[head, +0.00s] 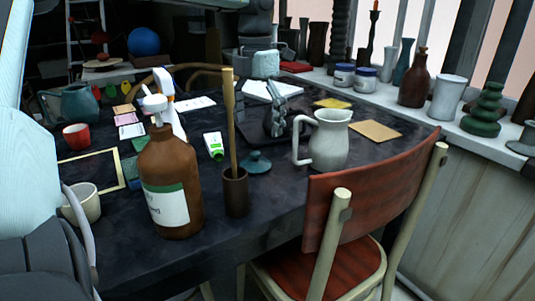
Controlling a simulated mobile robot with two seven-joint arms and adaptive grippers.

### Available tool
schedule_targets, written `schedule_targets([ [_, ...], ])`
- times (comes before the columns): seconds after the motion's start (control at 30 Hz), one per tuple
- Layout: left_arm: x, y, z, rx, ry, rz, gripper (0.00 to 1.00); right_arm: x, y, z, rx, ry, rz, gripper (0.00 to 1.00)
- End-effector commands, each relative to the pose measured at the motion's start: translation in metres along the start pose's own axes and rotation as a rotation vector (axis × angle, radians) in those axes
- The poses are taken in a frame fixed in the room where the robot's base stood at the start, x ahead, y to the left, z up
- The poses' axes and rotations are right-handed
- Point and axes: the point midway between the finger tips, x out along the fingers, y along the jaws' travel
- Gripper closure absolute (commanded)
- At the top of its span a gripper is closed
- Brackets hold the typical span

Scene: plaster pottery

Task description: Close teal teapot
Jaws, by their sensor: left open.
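The teal teapot (70,105) stands at the far left of the dark table, partly hidden by my left arm. Its top opening shows no lid on it. A small teal lid with a knob (257,163) lies on the table right of the middle, behind the brown cup with a wooden stick. My left gripper (62,240) is at the lower left edge, partly out of frame. It is open, and nothing shows held in it. It is apart from both the lid and the teapot. My right gripper is not in view.
A brown pump bottle (170,185), a brown cup with a tall stick (236,192) and a cream mug (83,204) stand at the front. A grey pitcher (328,142) stands right of the lid. A red-backed chair (365,190) blocks the front right.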

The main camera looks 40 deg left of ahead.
Motion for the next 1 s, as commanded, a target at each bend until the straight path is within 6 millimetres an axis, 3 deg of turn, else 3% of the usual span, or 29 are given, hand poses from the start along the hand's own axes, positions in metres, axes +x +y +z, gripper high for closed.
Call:
schedule_targets([
  [0.33, 0.003, 0.002, -0.001, -0.007, 0.006, 0.007, 0.11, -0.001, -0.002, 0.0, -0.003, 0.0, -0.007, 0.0],
  [0.6, 0.028, 0.001, -0.002, -0.007, 0.006, 0.005, 0.11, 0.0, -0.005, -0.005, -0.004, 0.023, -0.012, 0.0],
  [1.0, 0.036, 0.001, -0.003, -0.007, 0.006, 0.003, 0.11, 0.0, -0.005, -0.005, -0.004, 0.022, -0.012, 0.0],
])
